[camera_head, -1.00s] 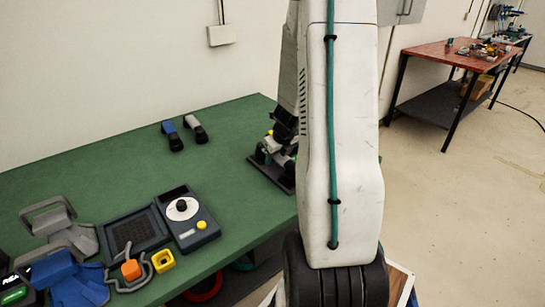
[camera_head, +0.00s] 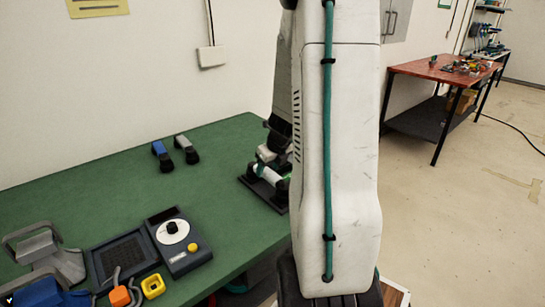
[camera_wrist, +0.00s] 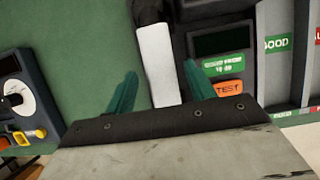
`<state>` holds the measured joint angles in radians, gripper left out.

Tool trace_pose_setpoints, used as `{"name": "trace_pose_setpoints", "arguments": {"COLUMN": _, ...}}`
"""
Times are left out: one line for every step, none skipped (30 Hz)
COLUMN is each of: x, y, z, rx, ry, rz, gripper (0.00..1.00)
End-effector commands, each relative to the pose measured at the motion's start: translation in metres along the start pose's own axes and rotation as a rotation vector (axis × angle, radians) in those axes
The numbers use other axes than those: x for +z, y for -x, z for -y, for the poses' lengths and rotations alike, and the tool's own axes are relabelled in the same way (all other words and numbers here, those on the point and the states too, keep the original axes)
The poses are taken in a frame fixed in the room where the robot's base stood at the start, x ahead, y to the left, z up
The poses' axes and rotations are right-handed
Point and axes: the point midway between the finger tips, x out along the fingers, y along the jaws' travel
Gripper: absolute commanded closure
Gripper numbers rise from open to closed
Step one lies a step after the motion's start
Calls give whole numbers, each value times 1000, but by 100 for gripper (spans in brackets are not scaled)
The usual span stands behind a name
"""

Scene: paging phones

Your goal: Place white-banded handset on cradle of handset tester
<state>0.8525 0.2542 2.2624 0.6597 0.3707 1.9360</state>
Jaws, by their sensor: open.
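The white-banded handset (camera_head: 268,176) has dark ends and a white middle. In the head view it shows at the dark base of the handset tester (camera_head: 250,187), partly hidden behind my arm. In the wrist view the white band (camera_wrist: 157,62) lies between my fingertips, and the tester (camera_wrist: 215,50), with its dark display and orange TEST button, is just right of it. My gripper (camera_wrist: 159,88) is open, a teal finger on each side of the band with gaps visible. The cradle under the handset is mostly hidden, so I cannot tell how it is seated.
A blue-banded handset (camera_head: 161,156) and a grey-banded one (camera_head: 187,149) lie at the back of the green table (camera_head: 215,215). A desk unit with a white dial (camera_head: 174,233) stands front left. Trays marked GOOD (camera_wrist: 276,42) stand right of the tester.

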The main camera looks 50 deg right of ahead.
Motion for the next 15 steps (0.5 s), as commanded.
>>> {"name": "trace_pose_setpoints", "arguments": {"x": 1, "y": 13, "z": 1, "rx": -4, "ry": 1, "rz": 4, "gripper": 46}}
{"name": "trace_pose_setpoints", "arguments": {"x": 0, "y": 19, "z": 1, "rx": -4, "ry": 2, "rz": 3, "gripper": 46}}
{"name": "trace_pose_setpoints", "arguments": {"x": 1, "y": 27, "z": 1, "rx": -4, "ry": 2, "rz": 4, "gripper": 46}}
{"name": "trace_pose_setpoints", "arguments": {"x": 1, "y": 33, "z": 0, "rx": -2, "ry": 2, "rz": 3, "gripper": 46}}
{"name": "trace_pose_setpoints", "arguments": {"x": 1, "y": 38, "z": 0, "rx": -3, "ry": 1, "rz": 3, "gripper": 46}}
{"name": "trace_pose_setpoints", "arguments": {"x": 0, "y": 45, "z": 0, "rx": -3, "ry": 1, "rz": 2, "gripper": 46}}
{"name": "trace_pose_setpoints", "arguments": {"x": 0, "y": 50, "z": 0, "rx": -2, "ry": 0, "rz": 2, "gripper": 46}}
{"name": "trace_pose_setpoints", "arguments": {"x": 0, "y": 54, "z": 0, "rx": -3, "ry": 0, "rz": 2, "gripper": 46}}
{"name": "trace_pose_setpoints", "arguments": {"x": 0, "y": 59, "z": 0, "rx": -1, "ry": 0, "rz": 1, "gripper": 46}}
{"name": "trace_pose_setpoints", "arguments": {"x": 0, "y": 62, "z": 0, "rx": -1, "ry": 0, "rz": 1, "gripper": 46}}
{"name": "trace_pose_setpoints", "arguments": {"x": 0, "y": 65, "z": 0, "rx": -1, "ry": 0, "rz": 1, "gripper": 46}}
{"name": "trace_pose_setpoints", "arguments": {"x": 0, "y": 68, "z": 0, "rx": -1, "ry": 1, "rz": 0, "gripper": 46}}
{"name": "trace_pose_setpoints", "arguments": {"x": 0, "y": 70, "z": -1, "rx": 0, "ry": 7, "rz": -1, "gripper": 46}}
{"name": "trace_pose_setpoints", "arguments": {"x": 1, "y": 72, "z": -4, "rx": 3, "ry": 23, "rz": -1, "gripper": 46}}
{"name": "trace_pose_setpoints", "arguments": {"x": 3, "y": 76, "z": -11, "rx": 9, "ry": 64, "rz": -1, "gripper": 46}}
